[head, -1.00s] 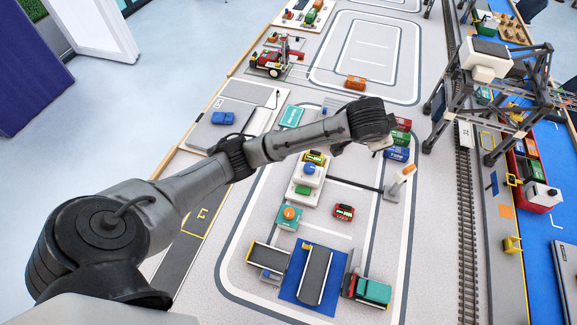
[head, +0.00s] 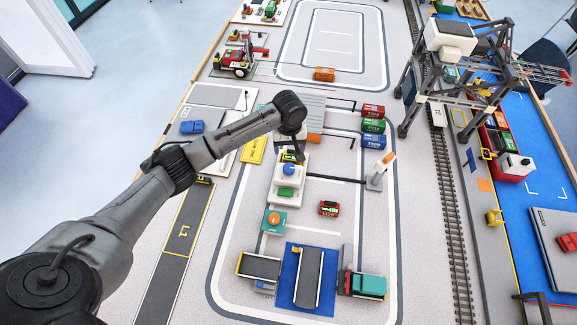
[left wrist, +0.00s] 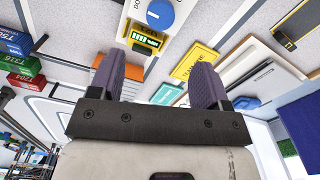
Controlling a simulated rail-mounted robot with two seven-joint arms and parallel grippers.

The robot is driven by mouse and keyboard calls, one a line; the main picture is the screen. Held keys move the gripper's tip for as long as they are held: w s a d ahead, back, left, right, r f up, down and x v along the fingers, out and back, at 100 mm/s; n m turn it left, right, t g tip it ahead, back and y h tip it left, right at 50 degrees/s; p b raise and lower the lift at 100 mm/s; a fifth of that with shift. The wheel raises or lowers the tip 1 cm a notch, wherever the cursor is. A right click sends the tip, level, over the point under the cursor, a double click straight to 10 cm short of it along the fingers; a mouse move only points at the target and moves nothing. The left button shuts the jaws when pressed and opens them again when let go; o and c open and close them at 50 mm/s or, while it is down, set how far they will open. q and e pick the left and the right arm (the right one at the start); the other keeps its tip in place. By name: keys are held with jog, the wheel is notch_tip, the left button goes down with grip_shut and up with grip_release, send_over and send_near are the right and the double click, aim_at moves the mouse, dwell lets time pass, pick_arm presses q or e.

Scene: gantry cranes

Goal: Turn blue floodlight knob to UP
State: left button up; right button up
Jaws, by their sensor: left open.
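The blue knob (head: 289,168) sits on a white control panel (head: 276,201), in line with a green button (head: 286,192) and a yellow unit with a dark display (head: 289,156). The knob also shows at the top of the left wrist view (left wrist: 160,14), beside the yellow unit (left wrist: 147,40) with its lit green bars. My left gripper (head: 296,155) points down near the panel's far end, around the yellow unit in the picture. In the left wrist view its two fingers (left wrist: 157,82) are apart with nothing between them.
Red, green and blue containers (head: 373,126) stand right of the panel. An orange-topped barrier post (head: 380,170) stands nearby. A teal box with an orange knob (head: 273,220) lies nearer me. A yellow sign plate (head: 253,149) lies left. The gantry crane (head: 460,75) stands further right.

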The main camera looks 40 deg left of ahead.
aim_at(289, 167)
pick_arm(q)
notch_tip(289, 167, down, 12)
jog(key=shift+r+b, duration=0.1)
jog(key=shift+b, duration=0.85)
